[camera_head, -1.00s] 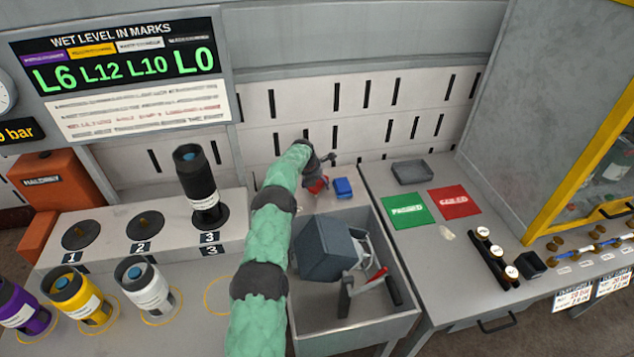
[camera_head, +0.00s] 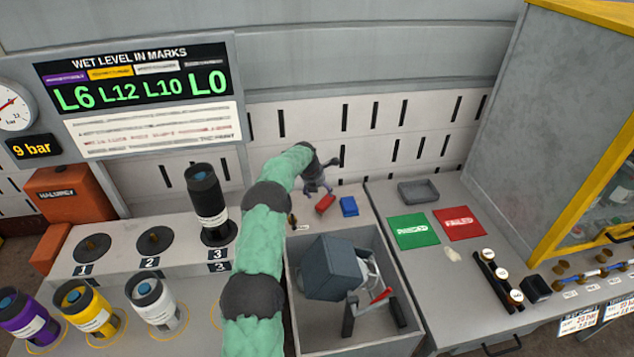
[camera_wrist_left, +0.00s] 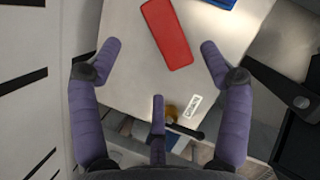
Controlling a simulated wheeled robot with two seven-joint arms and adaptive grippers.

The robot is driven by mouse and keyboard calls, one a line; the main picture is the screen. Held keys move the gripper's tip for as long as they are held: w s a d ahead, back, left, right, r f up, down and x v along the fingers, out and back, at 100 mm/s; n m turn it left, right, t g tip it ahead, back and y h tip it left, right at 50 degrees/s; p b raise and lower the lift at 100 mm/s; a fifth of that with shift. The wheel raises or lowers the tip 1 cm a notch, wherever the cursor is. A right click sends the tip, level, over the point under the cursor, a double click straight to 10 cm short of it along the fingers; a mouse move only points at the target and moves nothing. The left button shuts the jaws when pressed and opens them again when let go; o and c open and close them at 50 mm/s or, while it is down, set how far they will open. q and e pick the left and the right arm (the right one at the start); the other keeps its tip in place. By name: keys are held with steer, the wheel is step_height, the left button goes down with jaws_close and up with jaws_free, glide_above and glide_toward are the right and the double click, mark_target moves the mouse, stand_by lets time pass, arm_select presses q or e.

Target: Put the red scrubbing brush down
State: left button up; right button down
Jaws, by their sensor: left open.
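The red scrubbing brush (camera_head: 325,205) lies on the light ledge behind the sink, left of a blue block (camera_head: 348,206). In the left wrist view the brush (camera_wrist_left: 167,34) lies flat on the pale surface, tilted, beyond the fingertips. My left gripper (camera_head: 318,180) is above and just behind the brush, its fingers spread. In the left wrist view the left gripper (camera_wrist_left: 180,75) is open, with nothing between its purple fingers. The brush is apart from the fingers.
The grey sink (camera_head: 292,262) is in front of the ledge. A grey tray (camera_head: 418,191), a green card (camera_head: 413,231) and a red card (camera_head: 460,223) lie on the right bench. A black cylinder (camera_head: 207,205) stands on spot 3. Slotted wall panels are close behind the left gripper.

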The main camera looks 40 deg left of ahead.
arm_select(q)
steer(key=shift+v, duration=2)
steer(key=shift+p, duration=0.35)
